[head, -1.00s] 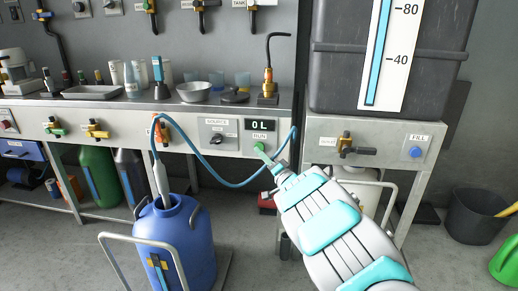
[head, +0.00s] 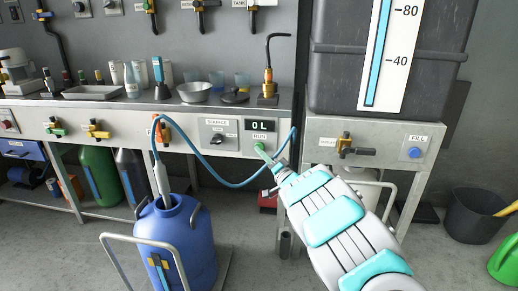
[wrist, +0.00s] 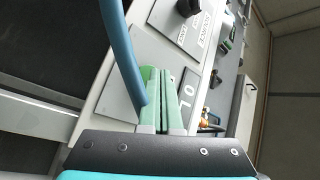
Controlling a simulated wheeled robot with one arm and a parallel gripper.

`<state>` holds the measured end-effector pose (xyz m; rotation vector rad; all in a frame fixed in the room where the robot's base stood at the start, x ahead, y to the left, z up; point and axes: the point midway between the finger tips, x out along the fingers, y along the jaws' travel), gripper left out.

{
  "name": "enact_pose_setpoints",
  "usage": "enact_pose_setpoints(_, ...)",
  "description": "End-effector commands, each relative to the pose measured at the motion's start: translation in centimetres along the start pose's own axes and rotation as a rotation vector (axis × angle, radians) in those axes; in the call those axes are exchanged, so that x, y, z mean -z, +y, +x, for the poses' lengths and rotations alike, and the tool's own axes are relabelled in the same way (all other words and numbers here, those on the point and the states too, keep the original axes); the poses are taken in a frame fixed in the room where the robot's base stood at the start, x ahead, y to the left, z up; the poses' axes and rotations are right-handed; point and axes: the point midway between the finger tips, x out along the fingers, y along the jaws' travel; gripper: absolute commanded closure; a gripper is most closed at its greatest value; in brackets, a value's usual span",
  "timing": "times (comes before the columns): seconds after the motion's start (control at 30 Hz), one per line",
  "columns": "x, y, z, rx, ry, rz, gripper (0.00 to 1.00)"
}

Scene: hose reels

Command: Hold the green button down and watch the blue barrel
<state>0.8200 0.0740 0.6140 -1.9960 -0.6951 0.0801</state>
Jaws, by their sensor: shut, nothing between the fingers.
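The blue barrel (head: 190,245) stands on the floor at lower left in the head view, with a grey nozzle (head: 161,178) on a blue hose in its open mouth. A strip gauge (head: 158,272) is on its front. The panel display (head: 260,125) reads 0 L, with the RUN label below it. My gripper (head: 261,150) is shut and empty, its green fingertips at the green button under that label. The fingertips largely hide the button, so I cannot tell whether it is pressed. The wrist view shows the shut fingers (wrist: 161,92) against the panel.
A source knob (head: 217,140) sits left of the display. The blue hose (head: 215,181) loops below the panel, close beside my fingers. A dark tank (head: 345,60) with a level scale and a blue FILL button (head: 415,152) are at right. Bare floor lies in front.

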Motion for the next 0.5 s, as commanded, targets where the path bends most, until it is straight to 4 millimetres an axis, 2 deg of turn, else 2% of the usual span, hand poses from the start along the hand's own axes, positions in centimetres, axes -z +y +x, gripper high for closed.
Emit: enact_pose_setpoints(0.5, 0.30, 0.28, 0.37, 0.000, 0.000, 0.001, 1.00)
